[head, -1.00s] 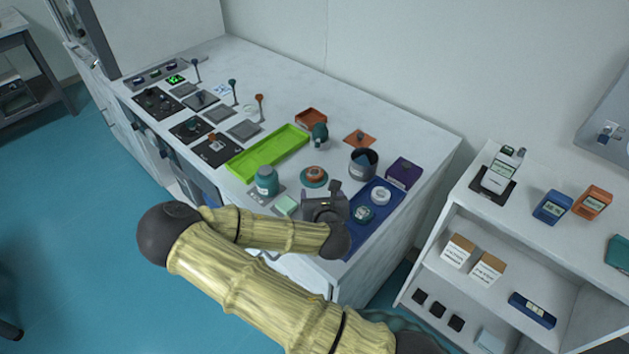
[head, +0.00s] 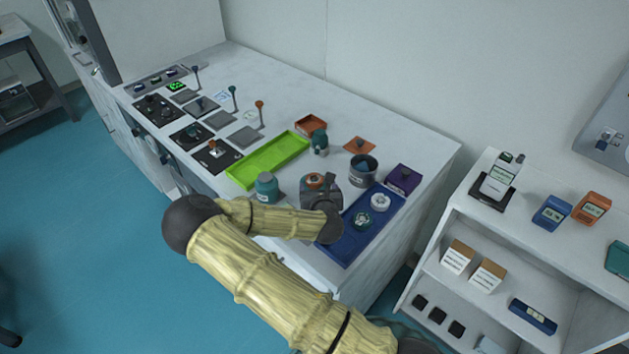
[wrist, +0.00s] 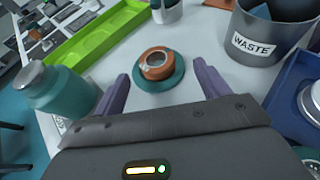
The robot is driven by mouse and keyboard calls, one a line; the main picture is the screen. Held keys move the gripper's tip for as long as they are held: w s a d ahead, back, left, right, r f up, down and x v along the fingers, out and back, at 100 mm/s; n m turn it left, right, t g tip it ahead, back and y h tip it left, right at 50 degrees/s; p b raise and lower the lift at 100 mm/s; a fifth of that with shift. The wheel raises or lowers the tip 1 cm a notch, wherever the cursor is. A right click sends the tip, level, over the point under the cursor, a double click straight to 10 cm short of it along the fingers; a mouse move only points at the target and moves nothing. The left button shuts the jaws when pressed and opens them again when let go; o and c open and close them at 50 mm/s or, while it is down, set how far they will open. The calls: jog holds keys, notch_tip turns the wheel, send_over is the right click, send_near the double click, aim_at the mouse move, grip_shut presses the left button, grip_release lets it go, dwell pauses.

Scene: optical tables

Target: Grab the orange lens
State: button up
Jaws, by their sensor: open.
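The orange lens (wrist: 156,63) is a round orange ring with a clear centre. It sits on a teal round base (wrist: 158,79) on the white table, and it also shows in the head view (head: 315,180), just beyond my gripper. My gripper (wrist: 160,92) is open and empty, its two purple fingers spread with the lens ahead between them in the wrist view. It does not touch the lens. In the head view my gripper (head: 322,192) partly covers the teal base.
A teal bottle (wrist: 62,90) stands close on the left. A grey waste bin (wrist: 268,38) stands on the right. A green tray (wrist: 95,42) lies behind on the left. A blue tray (head: 340,244) with round white and teal items lies on the right.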

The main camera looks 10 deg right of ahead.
aim_at(315, 180)
jog(key=x, duration=0.2)
jog(key=p+x, duration=0.1)
jog(key=x, duration=0.2)
jog(key=shift+a, duration=0.3)
jog(key=shift+c, duration=0.4)
jog(key=c, duration=1)
